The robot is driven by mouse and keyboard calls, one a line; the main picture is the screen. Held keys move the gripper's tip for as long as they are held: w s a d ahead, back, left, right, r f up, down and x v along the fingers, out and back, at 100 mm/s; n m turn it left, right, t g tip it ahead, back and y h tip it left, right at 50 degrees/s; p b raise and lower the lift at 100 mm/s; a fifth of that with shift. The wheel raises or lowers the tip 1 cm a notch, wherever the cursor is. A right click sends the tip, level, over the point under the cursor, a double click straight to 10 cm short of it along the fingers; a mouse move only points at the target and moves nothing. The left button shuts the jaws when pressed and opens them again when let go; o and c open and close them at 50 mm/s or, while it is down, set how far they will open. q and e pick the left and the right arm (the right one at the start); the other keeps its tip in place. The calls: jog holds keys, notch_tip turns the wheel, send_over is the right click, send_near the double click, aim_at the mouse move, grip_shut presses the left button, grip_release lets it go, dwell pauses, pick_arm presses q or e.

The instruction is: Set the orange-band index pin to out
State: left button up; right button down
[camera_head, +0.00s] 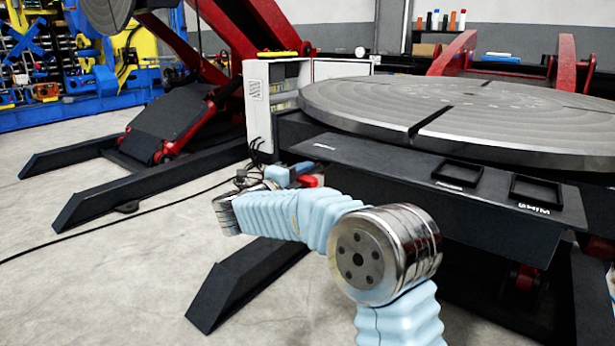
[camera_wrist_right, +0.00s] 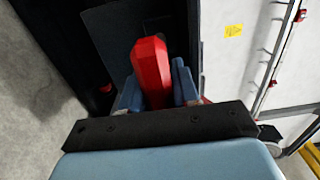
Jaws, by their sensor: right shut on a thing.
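My right gripper (camera_head: 292,176) is low beside the near-left edge of the positioner, under the dark shelf. In the right wrist view, its blue fingers (camera_wrist_right: 157,97) are shut on a red faceted handle (camera_wrist_right: 152,68). The handle sticks up between the fingers and also shows as a small red piece in the head view (camera_head: 308,181). No orange band can be made out on it, and the part below the fingers is hidden. My left gripper is not in view.
The round slotted table (camera_head: 470,105) is above and right of the gripper. The dark shelf (camera_head: 400,170) with two small trays juts out in front. A white cabinet (camera_head: 270,95) stands behind.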

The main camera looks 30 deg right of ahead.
jog(key=c, duration=1.3)
grip_release()
jog(key=shift+a+f, duration=0.2)
jog(key=shift+o, duration=0.5)
jog(key=shift+r, duration=0.15)
jog(key=shift+s+a, duration=0.1)
jog(key=shift+a, duration=0.05)
jog(key=b+v, duration=0.1)
jog(key=v, duration=1.2)
jog(key=shift+a, duration=0.3)
jog(key=shift+s, duration=0.15)
